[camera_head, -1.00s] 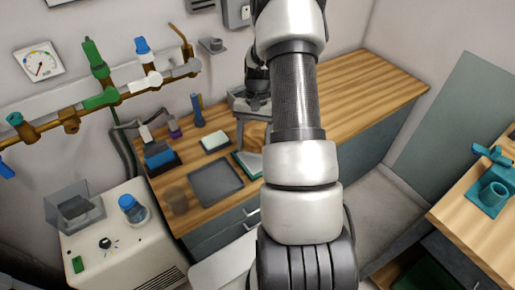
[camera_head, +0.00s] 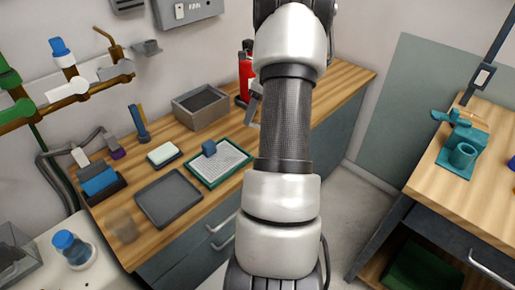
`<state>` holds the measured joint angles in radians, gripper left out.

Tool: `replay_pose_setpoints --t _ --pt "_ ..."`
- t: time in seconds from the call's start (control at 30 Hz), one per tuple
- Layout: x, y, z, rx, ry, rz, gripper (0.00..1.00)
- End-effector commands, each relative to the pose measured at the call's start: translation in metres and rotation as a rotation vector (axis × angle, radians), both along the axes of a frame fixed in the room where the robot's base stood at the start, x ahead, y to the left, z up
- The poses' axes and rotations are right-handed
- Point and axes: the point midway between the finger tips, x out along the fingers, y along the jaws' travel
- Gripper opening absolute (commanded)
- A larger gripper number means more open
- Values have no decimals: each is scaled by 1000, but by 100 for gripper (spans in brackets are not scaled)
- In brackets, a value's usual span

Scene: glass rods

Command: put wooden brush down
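I cannot make out a wooden brush in the head view. My own arm fills the middle of the picture and hides what lies behind it. Only a small grey part of what looks like my gripper (camera_head: 254,106) shows at the left edge of the arm, above the wooden counter (camera_head: 335,95). Its fingertips are hidden, so I cannot see whether it is open or shut, or whether it holds anything.
A second bench with a teal vise (camera_head: 462,150) stands right.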

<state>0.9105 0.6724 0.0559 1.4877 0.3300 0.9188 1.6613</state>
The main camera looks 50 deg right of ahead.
Motion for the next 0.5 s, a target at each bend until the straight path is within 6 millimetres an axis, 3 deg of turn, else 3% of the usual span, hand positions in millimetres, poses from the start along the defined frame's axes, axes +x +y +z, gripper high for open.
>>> replay_pose_setpoints --t 0.23,0.5 --pt "-2 -3 -44 3 4 -28 26" --pt "-1 -2 -69 2 3 -25 26"
